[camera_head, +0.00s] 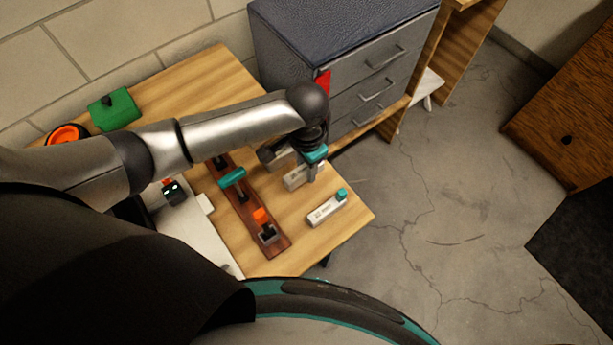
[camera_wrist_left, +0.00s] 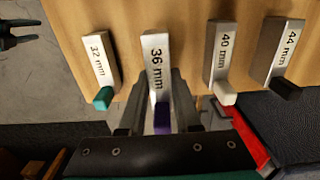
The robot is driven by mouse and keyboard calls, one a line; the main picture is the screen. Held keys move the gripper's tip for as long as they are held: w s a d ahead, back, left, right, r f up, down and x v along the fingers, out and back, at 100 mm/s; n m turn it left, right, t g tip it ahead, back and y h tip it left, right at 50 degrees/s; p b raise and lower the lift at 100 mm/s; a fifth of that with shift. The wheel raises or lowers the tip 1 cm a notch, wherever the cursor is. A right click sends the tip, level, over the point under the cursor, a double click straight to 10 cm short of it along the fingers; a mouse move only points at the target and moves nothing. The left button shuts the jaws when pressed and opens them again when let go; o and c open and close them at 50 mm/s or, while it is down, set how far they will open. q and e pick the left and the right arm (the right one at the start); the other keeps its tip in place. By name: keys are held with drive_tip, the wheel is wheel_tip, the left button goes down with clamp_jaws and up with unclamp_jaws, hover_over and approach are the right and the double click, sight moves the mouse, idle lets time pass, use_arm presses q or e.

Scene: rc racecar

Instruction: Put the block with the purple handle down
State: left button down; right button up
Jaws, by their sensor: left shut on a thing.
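The block with the purple handle (camera_wrist_left: 156,70), marked 36 mm, is a pale metal bar in the left wrist view. Its purple handle is between the fingers of my left gripper (camera_wrist_left: 158,108), which is shut on it. In the head view my left gripper (camera_head: 310,165) is low over the right part of the table, and its fingers hide the purple handle. The block's far end lies close over the wood; I cannot tell whether it touches.
On the table (camera_head: 335,235), the teal-handled 32 mm block (camera_head: 325,209) lies on one side of it; the white-handled 40 mm (camera_wrist_left: 221,55) and black-handled 44 mm (camera_wrist_left: 278,50) blocks lie on the other. A dark wooden board (camera_head: 272,244) and grey drawers (camera_head: 340,70) are near.

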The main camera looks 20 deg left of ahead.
sight(306, 183)
use_arm(q)
wheel_tip(306, 183, down, 4)
drive_tip(key=shift+f+b, duration=0.25)
drive_tip(key=shift+b, duration=0.5)
drive_tip(key=shift+r, duration=0.1)
drive_tip(key=c, duration=1.1)
unclamp_jaws()
drive_tip(key=shift+f, duration=0.2)
drive_tip(key=o, duration=0.5)
wheel_tip(306, 183, up, 12)
drive_tip(key=p, duration=0.3)
drive_tip(key=shift+r+p, duration=0.2)
drive_tip(key=shift+p, duration=0.2)
